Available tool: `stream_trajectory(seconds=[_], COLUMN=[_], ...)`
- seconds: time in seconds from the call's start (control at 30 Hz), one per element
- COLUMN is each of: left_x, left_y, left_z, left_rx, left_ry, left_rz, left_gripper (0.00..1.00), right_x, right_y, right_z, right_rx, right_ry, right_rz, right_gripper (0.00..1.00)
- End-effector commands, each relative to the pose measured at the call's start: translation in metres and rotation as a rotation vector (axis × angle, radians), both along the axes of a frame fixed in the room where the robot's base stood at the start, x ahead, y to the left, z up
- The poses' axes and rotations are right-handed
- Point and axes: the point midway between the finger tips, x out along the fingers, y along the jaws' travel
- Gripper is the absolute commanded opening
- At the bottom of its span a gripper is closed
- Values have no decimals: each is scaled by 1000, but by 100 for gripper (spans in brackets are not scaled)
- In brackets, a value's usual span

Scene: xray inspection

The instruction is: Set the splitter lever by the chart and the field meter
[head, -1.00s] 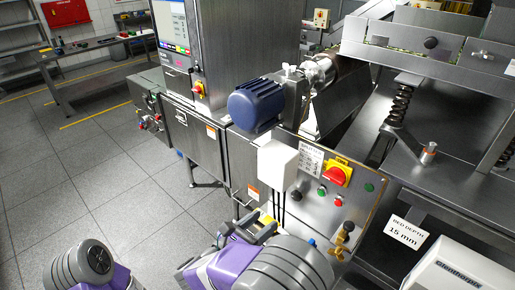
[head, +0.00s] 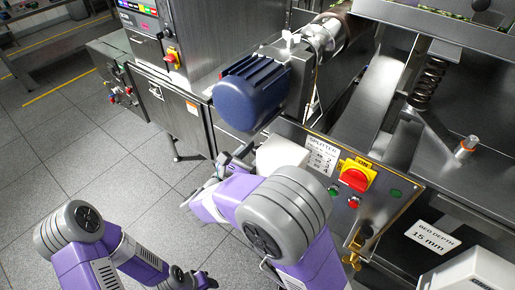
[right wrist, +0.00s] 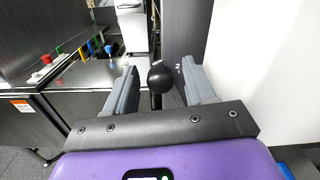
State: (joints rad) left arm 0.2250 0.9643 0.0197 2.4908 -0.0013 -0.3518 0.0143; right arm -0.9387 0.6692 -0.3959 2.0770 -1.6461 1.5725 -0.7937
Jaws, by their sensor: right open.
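The splitter lever's black ball knob (right wrist: 160,78) is between the two grey fingers of my right gripper (right wrist: 157,85) in the right wrist view. The fingers are open, with a gap visible beside the knob. A dark plate (right wrist: 178,70) marked 2 and 1 stands just right of the knob. In the head view my right gripper (head: 215,172) reaches below the blue motor; the lever is hidden there. The splitter chart (head: 322,155) is on the steel panel, its text too small to read fully. My left gripper (head: 194,279) is low at the bottom edge, its jaw state unclear. I cannot identify the field meter.
A red and yellow switch (head: 355,177) and brass valve (head: 355,245) are on the panel. A bed depth sign (head: 431,236) reads 15 mm. Open floor (head: 60,150) lies left.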

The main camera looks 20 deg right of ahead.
Motion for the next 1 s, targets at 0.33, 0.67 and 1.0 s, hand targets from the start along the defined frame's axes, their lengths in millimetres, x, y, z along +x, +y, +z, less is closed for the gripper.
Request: stream_trajectory(seconds=[0.33,0.67,1.0], left_x=[0,0,0], left_y=[0,0,0], left_z=[-1,-1,-1], left_rx=[0,0,0], left_ry=[0,0,0], left_rz=[0,0,0], left_gripper=[43,43,43], right_x=[8,8,7], right_y=[-10,-10,-9], right_z=[0,0,0], right_rx=[0,0,1], right_ry=[0,0,-1], right_rz=[1,1,2], right_gripper=[54,16,0])
